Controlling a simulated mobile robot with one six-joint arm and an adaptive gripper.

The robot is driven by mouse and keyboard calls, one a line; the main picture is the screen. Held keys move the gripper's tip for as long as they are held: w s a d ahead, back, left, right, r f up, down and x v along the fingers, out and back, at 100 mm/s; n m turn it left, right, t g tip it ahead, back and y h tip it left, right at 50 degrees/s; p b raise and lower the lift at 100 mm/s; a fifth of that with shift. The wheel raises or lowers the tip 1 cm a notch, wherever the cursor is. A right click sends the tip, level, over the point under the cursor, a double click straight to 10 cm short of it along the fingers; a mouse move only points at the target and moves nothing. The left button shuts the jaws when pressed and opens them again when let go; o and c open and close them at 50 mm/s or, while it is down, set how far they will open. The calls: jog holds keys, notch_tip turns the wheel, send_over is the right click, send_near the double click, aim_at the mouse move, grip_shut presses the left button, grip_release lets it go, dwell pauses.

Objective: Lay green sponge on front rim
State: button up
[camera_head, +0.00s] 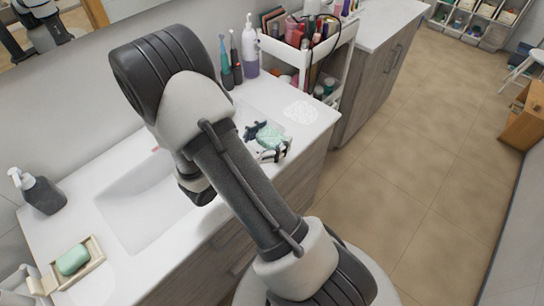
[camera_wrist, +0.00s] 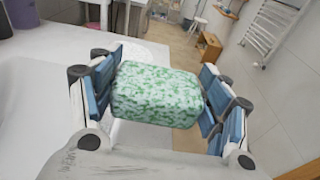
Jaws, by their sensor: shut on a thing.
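My gripper (camera_wrist: 160,92) is shut on the green sponge (camera_wrist: 156,94), a green-and-white mottled block held crosswise between the blue finger pads. In the head view the sponge (camera_head: 266,136) and my gripper (camera_head: 270,146) are over the right part of the white counter, near its front edge. I cannot tell whether the sponge touches the counter. The front rim (camera_head: 165,254) is the white strip between the sink basin (camera_head: 150,205) and the counter's front edge. My arm hides part of it and part of the basin.
A green soap bar (camera_head: 73,260) lies in a dish near a dark pump bottle (camera_head: 42,192) at left. Toothbrushes (camera_head: 230,62) and a purple bottle (camera_head: 250,50) stand behind my gripper. A white cart (camera_head: 340,70) with cosmetics is beyond. A round white lacy mat (camera_head: 301,111) lies on the counter.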

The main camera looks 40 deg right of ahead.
jog(key=shift+f+b, duration=0.95)
jog(key=shift+f, duration=2.45)
jog(key=shift+f, duration=0.15)
jog(key=o, duration=1)
jog(key=shift+c, duration=0.2)
